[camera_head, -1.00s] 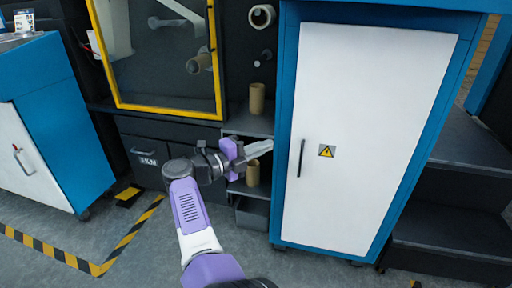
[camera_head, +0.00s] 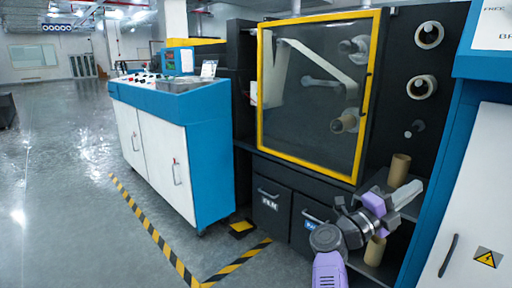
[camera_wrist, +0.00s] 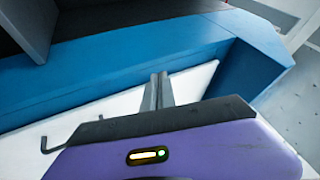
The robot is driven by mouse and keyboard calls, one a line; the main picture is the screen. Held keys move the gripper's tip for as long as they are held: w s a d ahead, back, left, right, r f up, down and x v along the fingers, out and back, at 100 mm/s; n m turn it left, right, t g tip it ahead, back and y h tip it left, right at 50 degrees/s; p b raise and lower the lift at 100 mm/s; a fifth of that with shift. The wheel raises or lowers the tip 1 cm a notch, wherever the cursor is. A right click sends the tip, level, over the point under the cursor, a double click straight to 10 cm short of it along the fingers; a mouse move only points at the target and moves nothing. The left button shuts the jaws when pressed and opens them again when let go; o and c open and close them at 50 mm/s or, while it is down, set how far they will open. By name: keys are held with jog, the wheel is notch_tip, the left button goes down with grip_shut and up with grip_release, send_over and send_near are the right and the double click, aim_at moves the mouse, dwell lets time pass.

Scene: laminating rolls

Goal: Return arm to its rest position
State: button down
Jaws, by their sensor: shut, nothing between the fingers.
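My gripper (camera_head: 412,190) is at the lower right of the head view, with its grey fingers together and nothing between them. The fingers point right, toward the blue cabinet with a white door (camera_head: 483,180). My purple and grey arm rises from the bottom edge of the head view. In the wrist view the two fingers (camera_wrist: 158,90) lie side by side in front of the white door and blue frame (camera_wrist: 120,65) of a cabinet. From these views I cannot tell the exact gap between fingertips and cabinet.
Cardboard cores stand on shelves behind my gripper, one upper (camera_head: 399,169) and one lower (camera_head: 375,251). Rolls sit on pegs (camera_head: 429,36) above. A yellow-framed window (camera_head: 312,90) and a blue-white control cabinet (camera_head: 172,145) are left. Open floor (camera_head: 70,190) lies far left.

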jog(key=s+a+f+n+t+y, duration=0.45)
jog(key=s+n+y, duration=0.25)
jog(key=s+n, duration=0.25)
jog(key=s+a+f+n+t+y, duration=0.4)
jog(key=s+f+n+t+y, duration=0.3)
jog(key=n, duration=0.4)
jog(key=s+a+f+n+t+y, duration=0.4)
jog(key=s+n+y, duration=0.3)
jog(key=s+n, duration=0.25)
jog(key=s+a+f+n+g, duration=0.1)
jog(key=s+a+f+g, duration=0.15)
jog(key=s, duration=0.55)
jog(key=s+a+f+g, duration=0.1)
jog(key=s+g, duration=0.2)
jog(key=s, duration=0.6)
jog(key=s+a+f+n+g, duration=0.1)
jog(key=s+a+f+g, duration=0.1)
jog(key=s, duration=0.6)
notch_tip(320, 180, up, 32)
jog(key=p, duration=3.2)
jog(key=shift+s+d+f, duration=0.15)
jog(key=shift+f, duration=0.05)
